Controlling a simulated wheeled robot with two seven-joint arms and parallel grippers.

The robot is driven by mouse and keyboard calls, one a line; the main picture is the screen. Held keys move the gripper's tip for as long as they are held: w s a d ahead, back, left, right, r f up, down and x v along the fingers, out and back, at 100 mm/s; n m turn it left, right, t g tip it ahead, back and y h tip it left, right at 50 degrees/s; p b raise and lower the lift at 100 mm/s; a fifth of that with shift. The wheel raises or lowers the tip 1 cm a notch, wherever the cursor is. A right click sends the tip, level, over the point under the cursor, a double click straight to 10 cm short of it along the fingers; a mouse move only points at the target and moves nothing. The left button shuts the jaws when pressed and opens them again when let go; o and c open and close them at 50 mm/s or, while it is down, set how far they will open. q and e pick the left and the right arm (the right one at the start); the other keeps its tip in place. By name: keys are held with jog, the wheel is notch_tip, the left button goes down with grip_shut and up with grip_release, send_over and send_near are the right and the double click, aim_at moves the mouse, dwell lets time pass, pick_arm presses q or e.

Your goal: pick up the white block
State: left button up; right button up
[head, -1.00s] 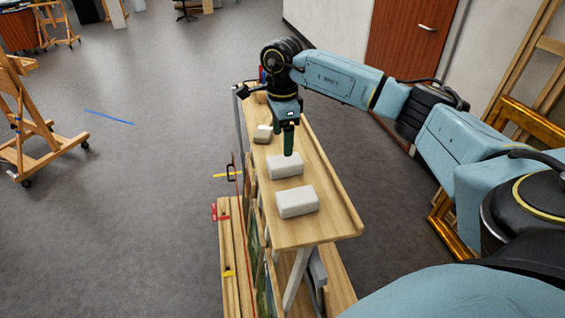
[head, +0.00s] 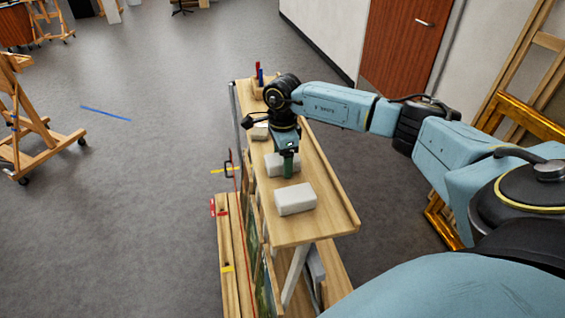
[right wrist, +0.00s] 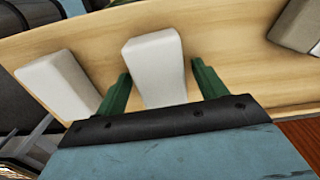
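Two white blocks lie on the wooden top of a narrow rack (head: 330,215): a middle one (head: 274,168) and a nearer one (head: 295,199). A greyer block (head: 261,133) lies farther back, partly hidden by my arm. My right gripper (head: 288,172) is over the middle block and hides part of it. In the right wrist view the open green fingers (right wrist: 161,70) stand on either side of the middle white block (right wrist: 158,65), with a gap visible at the right finger. The nearer white block (right wrist: 58,85) is left of the fingers, the greyer block (right wrist: 298,25) at the right. My left gripper is out of view.
A small holder with red and blue sticks (head: 259,76) stands at the rack's far end. Panels and a wooden ledge (head: 230,260) are along its left side. An easel (head: 32,130) stands at left. Gilt and wooden frames (head: 525,120) lean at right. The floor left of the rack is open.

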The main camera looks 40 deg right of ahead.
jog(key=c, duration=0.9)
